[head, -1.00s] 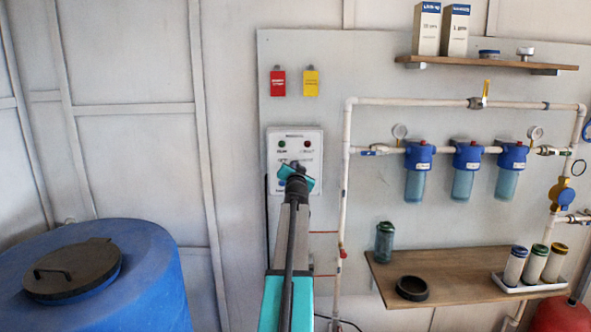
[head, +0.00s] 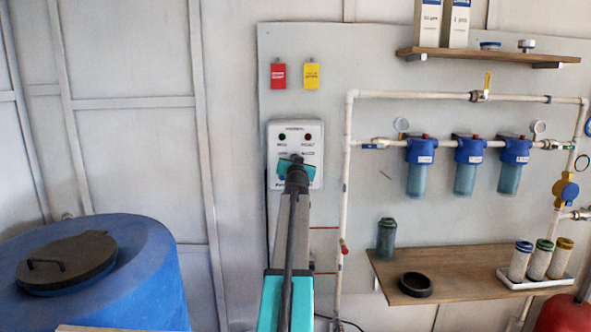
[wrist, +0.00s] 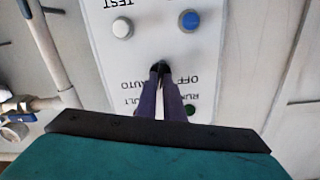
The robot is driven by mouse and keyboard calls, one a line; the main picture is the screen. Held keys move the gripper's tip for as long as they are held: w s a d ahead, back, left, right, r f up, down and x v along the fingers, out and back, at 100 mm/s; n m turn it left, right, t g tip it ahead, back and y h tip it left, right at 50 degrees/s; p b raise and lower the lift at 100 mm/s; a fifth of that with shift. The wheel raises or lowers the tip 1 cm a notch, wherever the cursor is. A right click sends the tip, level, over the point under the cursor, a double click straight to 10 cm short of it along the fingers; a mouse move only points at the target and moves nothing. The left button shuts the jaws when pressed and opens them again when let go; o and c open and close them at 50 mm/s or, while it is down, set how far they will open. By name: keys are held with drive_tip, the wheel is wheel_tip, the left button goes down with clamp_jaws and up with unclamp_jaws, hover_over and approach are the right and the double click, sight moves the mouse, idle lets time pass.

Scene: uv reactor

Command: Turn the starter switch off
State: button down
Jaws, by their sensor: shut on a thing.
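The starter control box (head: 312,130) is a pale panel on the wall board in the head view, with a dark green and a red lamp at its top. In the wrist view the panel (wrist: 150,45) appears upside down, with OFF and AUTO lettering beside the switch. The starter switch (wrist: 157,67) is a small dark knob, mostly hidden between my fingertips. My gripper (wrist: 160,74) is shut on this knob, its two fingers reaching straight to the panel. In the head view my gripper's teal body covers the middle of the box, so the knob's pointing direction cannot be told.
A white button (wrist: 122,27) and a blue button (wrist: 189,19) sit close to the switch. A white pipe (head: 346,170) runs right of the box. A blue tank (head: 130,270) stands at left; a wooden shelf (head: 455,270) is at right.

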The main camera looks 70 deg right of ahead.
drive_tip(key=shift+w+n+b, duration=0.1)
drive_tip(key=shift+n+b, duration=4.3)
drive_tip(key=shift+b, duration=0.4)
drive_tip(key=c, duration=1.9)
unclamp_jaws()
drive_tip(key=shift+o, duration=0.2)
drive_tip(key=shift+a, duration=0.15)
drive_tip(key=b+v, duration=0.1)
drive_tip(key=v, duration=1.2)
drive_tip(key=shift+s+a, duration=0.25)
drive_tip(key=shift+a, duration=0.05)
